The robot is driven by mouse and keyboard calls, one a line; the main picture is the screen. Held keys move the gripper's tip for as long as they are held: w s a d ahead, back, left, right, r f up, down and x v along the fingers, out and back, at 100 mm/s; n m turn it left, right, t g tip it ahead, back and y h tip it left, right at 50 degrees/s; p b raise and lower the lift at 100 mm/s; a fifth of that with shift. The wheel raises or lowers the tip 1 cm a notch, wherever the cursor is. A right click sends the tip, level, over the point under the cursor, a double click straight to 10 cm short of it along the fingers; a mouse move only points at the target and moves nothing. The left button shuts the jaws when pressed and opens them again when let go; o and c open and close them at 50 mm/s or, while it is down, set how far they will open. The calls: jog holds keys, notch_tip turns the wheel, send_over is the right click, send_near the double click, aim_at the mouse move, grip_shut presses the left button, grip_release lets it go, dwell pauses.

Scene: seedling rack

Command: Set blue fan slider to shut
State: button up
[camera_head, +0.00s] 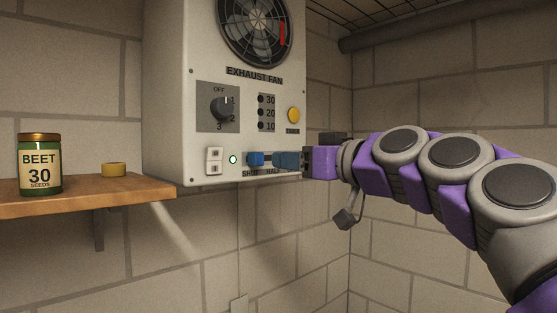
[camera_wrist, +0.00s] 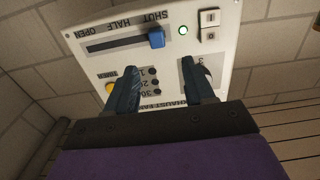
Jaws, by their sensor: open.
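The blue fan slider (camera_head: 256,158) sits at the SHUT end of its slot, low on the white exhaust fan box (camera_head: 170,100). In the wrist view, where the panel shows upside down, the blue slider (camera_wrist: 156,38) is also beside the SHUT label, with the dark slot (camera_wrist: 112,43) bare toward HALF and OPEN. My gripper (camera_head: 285,160) is just right of the slider in the head view, hiding the HALF and OPEN part of the slot. In the wrist view my gripper (camera_wrist: 160,66) has its fingers spread and empty, with the slider beyond the tips and apparently not touched.
A green light (camera_head: 233,160) and a rocker switch (camera_head: 214,160) are left of the slider. A dial (camera_head: 221,107) and a yellow button (camera_head: 293,115) are above.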

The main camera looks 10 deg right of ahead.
jog(key=v, duration=0.6)
jog(key=shift+f, duration=0.15)
jog(key=s+a+f+m+g+h, duration=0.1)
jog(key=s+a+f+g+h, duration=0.15)
jog(key=f, duration=0.75)
jog(key=s+a+f+g+h, duration=0.1)
jog(key=s+a+f+g, duration=0.2)
jog(key=f, duration=0.7)
jog(key=s+a+f+m+g+h, duration=0.1)
jog(key=s+a+f+g, duration=0.2)
jog(key=f, duration=0.6)
jog(key=s+d+f+m+g+h, duration=0.2)
jog(key=s+d+f+g+h, duration=0.1)
jog(key=s+f, duration=0.8)
jog(key=s+d+f+m+g+h, duration=0.3)
jog(key=s+d+f+g, duration=0.2)
jog(key=s+f, duration=0.7)
jog(key=shift+d, duration=0.8)
jog(key=shift+w, duration=0.1)
jog(key=shift+c, duration=0.4)
